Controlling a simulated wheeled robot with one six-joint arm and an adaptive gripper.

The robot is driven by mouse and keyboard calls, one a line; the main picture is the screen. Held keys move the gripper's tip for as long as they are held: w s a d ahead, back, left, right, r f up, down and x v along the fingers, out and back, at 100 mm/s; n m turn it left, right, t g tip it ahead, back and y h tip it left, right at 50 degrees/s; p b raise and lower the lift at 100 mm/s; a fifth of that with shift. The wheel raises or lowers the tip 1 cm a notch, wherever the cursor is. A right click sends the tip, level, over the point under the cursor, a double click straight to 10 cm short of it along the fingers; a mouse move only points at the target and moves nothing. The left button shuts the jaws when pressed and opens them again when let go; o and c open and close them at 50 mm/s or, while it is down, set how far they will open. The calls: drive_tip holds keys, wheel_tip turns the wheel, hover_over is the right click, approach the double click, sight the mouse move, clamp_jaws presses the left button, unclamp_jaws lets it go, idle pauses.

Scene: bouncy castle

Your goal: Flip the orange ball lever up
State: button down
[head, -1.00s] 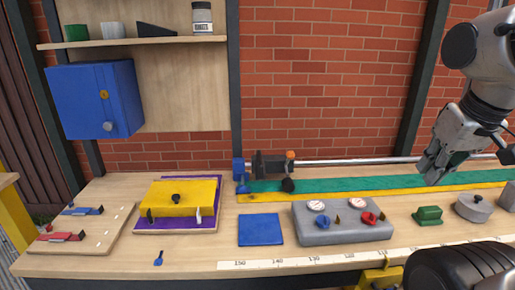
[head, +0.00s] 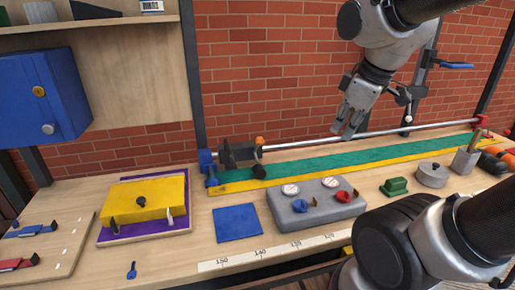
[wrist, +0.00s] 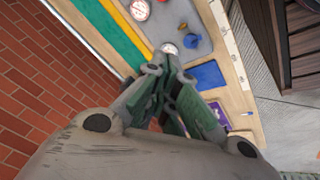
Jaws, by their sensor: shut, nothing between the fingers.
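An orange knob (head: 260,141) shows in the head view on the dark block at the left part of the metal rail (head: 390,131). It is small, and I cannot tell whether it is a ball or which way its lever points. My gripper (head: 345,134) is shut and empty, pointing down in front of the brick wall, to the right of the orange knob and apart from it. In the wrist view my fingers (wrist: 165,60) are together, and the orange knob cannot be made out there.
A grey panel (head: 316,212) with gauges and coloured knobs stands on the bench below the rail. A yellow box (head: 150,190) sits left on a purple board. A blue handle (head: 457,66), a small white ball (head: 408,117) and a grey round lid (head: 432,178) are to the right.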

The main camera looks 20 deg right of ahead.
sight(257, 146)
drive_tip(key=w+a+f+n, duration=0.4)
drive_tip(key=w+a+n, duration=0.3)
drive_tip(key=n, duration=0.4)
drive_tip(key=w+a+f+n+y, duration=0.1)
drive_tip(key=w+a+f+n, duration=0.3)
drive_tip(key=w+a+n, duration=0.4)
drive_tip(key=n, duration=0.4)
drive_tip(key=shift+w+f+n, duration=0.15)
drive_tip(key=shift+f+n, duration=0.05)
drive_tip(key=shift+n, duration=0.1)
drive_tip(key=x, duration=1)
drive_tip(key=shift+w+d+r, duration=0.4)
drive_tip(key=shift+w+r, duration=0.15)
drive_tip(key=shift+w, duration=0.1)
drive_tip(key=shift+w+d+r, duration=0.4)
drive_tip(key=shift+w+r, duration=0.15)
drive_tip(key=shift+w, duration=0.15)
drive_tip(key=shift+a, duration=0.1)
